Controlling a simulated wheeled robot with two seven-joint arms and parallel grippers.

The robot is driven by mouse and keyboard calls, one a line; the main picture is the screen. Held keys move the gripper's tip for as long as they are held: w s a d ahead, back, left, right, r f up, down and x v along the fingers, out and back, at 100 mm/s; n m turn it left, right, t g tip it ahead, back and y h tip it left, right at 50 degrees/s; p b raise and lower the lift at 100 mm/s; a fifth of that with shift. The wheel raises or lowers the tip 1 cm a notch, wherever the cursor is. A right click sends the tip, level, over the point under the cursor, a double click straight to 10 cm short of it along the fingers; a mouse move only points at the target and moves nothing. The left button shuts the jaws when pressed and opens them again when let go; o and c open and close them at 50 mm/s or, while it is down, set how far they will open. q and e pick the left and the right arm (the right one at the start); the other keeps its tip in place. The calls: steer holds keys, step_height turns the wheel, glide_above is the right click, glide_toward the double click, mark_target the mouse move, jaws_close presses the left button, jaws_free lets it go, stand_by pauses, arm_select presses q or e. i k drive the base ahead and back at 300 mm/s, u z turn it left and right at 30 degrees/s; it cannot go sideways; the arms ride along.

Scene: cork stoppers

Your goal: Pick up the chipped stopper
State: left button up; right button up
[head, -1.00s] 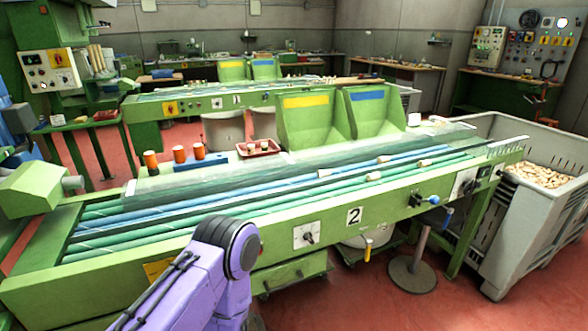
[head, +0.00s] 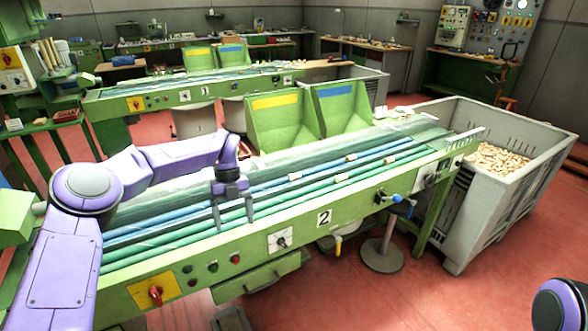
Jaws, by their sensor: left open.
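Several small pale cork stoppers lie on the blue and green belts of the green sorting table: a near-left one (head: 295,176), one to its right (head: 340,177), one farther back (head: 351,157) and one at far right (head: 390,159). They are too small for me to tell which is chipped. My left gripper (head: 233,217) hangs over the belts left of these stoppers, fingers pointing down. It is open, with nothing visible between its fingers. My right gripper is out of view; only part of my right arm shows at the lower right.
The sorting table (head: 362,206), marked 2, has two green hoppers (head: 284,121) along its back. A grey crate (head: 487,213) of corks stands at its right end. A round-based stool (head: 382,255) stands in front. My left arm hides the table's back left.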

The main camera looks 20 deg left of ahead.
mark_target(293, 176)
steer(key=i, duration=1.35)
